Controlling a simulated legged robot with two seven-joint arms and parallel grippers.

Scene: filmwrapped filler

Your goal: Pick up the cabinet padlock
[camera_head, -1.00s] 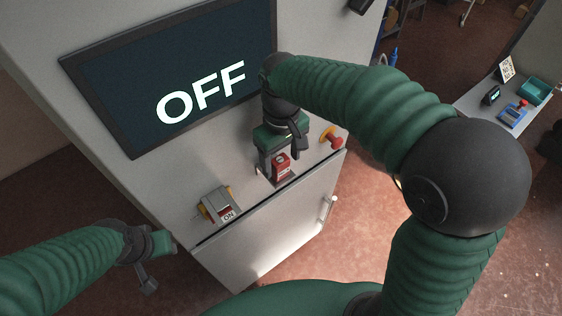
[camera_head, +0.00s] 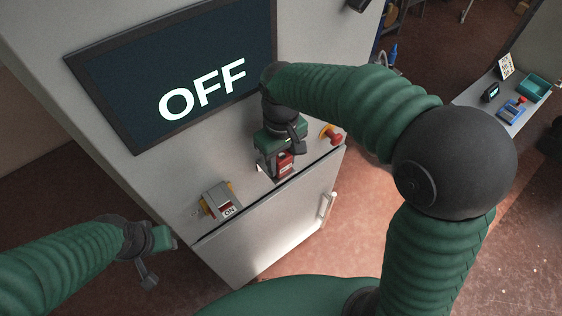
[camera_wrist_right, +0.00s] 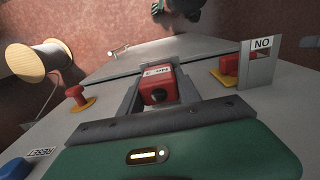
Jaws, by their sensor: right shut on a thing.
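The red padlock (camera_head: 286,164) is at the front of the grey cabinet (camera_head: 290,220), below the screen. My right gripper (camera_head: 277,168) is shut on it. In the right wrist view the padlock (camera_wrist_right: 158,86) sits between the two grey fingers (camera_wrist_right: 158,98), its labelled face towards the camera. I cannot tell whether it is clear of the cabinet's sloped panel. My left gripper (camera_head: 158,258) is at the lower left, away from the cabinet panel and empty as far as I see; its jaw opening is unclear.
A switch (camera_head: 216,200) marked ON is left of the padlock. A red knob (camera_head: 335,137) on a yellow base is to its right. The screen (camera_head: 185,75) above reads OFF. A white door handle (camera_head: 327,207) is below right. A side table (camera_head: 490,115) stands far right.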

